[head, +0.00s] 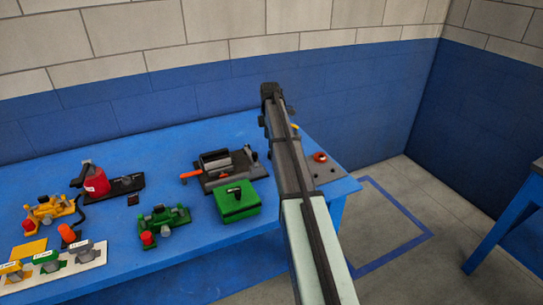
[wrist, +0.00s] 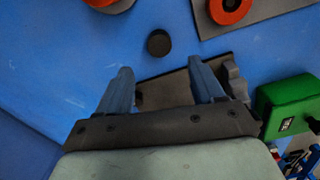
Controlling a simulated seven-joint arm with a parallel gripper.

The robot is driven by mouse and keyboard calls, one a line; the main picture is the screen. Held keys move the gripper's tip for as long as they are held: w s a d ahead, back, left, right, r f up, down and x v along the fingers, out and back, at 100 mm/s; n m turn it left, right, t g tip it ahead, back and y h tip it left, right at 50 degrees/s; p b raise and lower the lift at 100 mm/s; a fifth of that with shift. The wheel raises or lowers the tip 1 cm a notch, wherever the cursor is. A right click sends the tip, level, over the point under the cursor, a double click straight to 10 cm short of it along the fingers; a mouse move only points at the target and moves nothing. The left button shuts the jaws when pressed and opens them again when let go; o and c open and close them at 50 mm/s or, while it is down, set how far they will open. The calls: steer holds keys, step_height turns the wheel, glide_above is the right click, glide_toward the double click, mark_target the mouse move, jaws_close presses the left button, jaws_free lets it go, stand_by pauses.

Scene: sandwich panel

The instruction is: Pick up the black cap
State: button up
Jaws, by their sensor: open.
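The black cap (wrist: 159,43) is a small round dark disc lying on the blue table, seen in the wrist view just beyond my fingertips. My gripper (wrist: 160,68) is open, with its two bluish fingers spread and nothing between them. The cap lies beyond the gap between the fingers, apart from both. In the head view, my arm reaches over the right part of the table; I cannot make out the cap there, and the arm may hide it.
Orange-red rings (wrist: 229,10) sit near the cap on grey plates. A dark grey plate (wrist: 168,91) lies under the fingers. A green box (head: 238,201) and a grey fixture (head: 222,169) stand left of my arm. The table's right edge is close. Several coloured devices fill the left.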

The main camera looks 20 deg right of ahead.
steer(key=shift+s+d+f, duration=0.1)
steer(key=shift+d+f, duration=0.05)
steer(key=shift+f, duration=1.7)
steer(key=shift+d+f, duration=0.1)
steer(key=shift+f, duration=1.75)
steer(key=c, duration=1.1)
steer(key=shift+r, duration=0.1)
